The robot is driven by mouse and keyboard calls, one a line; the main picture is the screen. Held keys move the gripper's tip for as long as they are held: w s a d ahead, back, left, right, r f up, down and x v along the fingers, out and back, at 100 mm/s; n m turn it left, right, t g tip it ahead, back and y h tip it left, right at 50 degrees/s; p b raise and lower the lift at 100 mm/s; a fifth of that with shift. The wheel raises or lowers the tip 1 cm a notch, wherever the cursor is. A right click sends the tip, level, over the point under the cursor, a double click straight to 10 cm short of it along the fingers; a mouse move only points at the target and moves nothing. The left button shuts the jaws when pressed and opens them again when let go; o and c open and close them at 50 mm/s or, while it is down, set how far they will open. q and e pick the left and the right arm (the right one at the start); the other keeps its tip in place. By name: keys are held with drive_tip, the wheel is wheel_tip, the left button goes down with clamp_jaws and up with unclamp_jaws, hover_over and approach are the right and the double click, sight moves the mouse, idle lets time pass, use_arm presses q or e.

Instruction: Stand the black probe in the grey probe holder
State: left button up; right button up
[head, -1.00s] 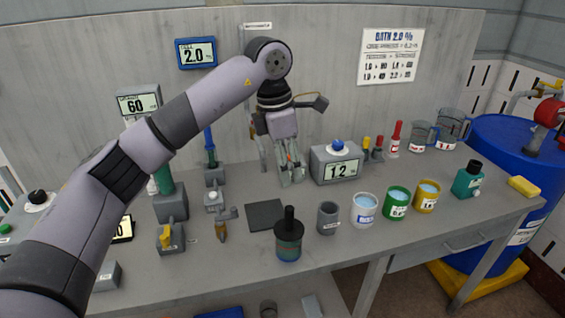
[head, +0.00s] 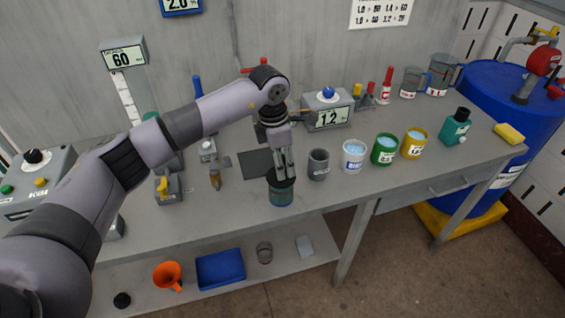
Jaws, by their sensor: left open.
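My left gripper (head: 284,172) points down over the dark jar (head: 281,197) near the table's front edge. It is open, its fingers around or just in front of the upright black probe. The probe's black lower part (head: 281,183) shows at the top of the jar; its stem is mostly hidden by the fingers. I cannot tell whether the fingers touch it. The grey probe holder (head: 318,165), an empty-looking grey cup with a small label, stands just right of the jar, apart from it. My right gripper is not in view.
White (head: 354,156), green (head: 384,149) and yellow (head: 414,143) cups of liquid stand right of the holder. A dark flat mat (head: 254,162) lies behind left of the jar. A meter reading 1.2 (head: 327,116) stands behind. The lower shelf holds a blue tray (head: 221,270).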

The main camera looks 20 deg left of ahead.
use_arm(q)
drive_tip(key=shift+w+d+f, duration=0.1)
drive_tip(key=shift+f, duration=0.95)
drive_tip(key=shift+c, duration=0.4)
clamp_jaws()
